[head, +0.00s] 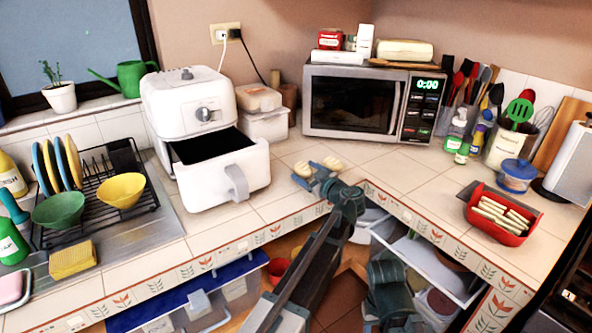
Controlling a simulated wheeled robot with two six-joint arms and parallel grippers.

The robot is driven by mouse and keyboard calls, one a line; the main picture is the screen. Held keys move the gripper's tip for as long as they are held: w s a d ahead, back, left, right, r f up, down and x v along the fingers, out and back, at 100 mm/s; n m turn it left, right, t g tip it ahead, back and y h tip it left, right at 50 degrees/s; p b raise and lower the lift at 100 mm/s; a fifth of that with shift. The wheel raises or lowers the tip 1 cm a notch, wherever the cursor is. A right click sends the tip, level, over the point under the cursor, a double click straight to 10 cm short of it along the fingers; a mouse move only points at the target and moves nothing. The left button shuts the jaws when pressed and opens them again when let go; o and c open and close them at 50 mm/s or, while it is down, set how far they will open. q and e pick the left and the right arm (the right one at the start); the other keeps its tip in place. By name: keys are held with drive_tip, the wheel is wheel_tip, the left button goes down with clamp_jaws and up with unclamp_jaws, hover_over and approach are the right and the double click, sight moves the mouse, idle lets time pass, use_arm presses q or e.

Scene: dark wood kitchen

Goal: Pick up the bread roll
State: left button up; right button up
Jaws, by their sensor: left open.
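My left gripper (316,166) is open over the counter in front of the microwave, well left of the tray.
A white air fryer (190,108) with its drawer pulled out stands left of my left gripper. A microwave (350,103) is behind it. A blue-lidded bowl (517,176) and utensils stand behind the tray. The counter between gripper and tray is clear.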

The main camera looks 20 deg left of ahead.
use_arm(q)
drive_tip(key=shift+s+d, duration=0.1)
drive_tip(key=shift+d, duration=0.05)
drive_tip(key=c, duration=1.1)
use_arm(e)
drive_tip(key=shift+d, duration=0.1)
use_arm(q)
drive_tip(key=shift+r, duration=0.2)
drive_tip(key=shift+c, duration=0.2)
use_arm(e)
drive_tip(key=shift+r, duration=0.2)
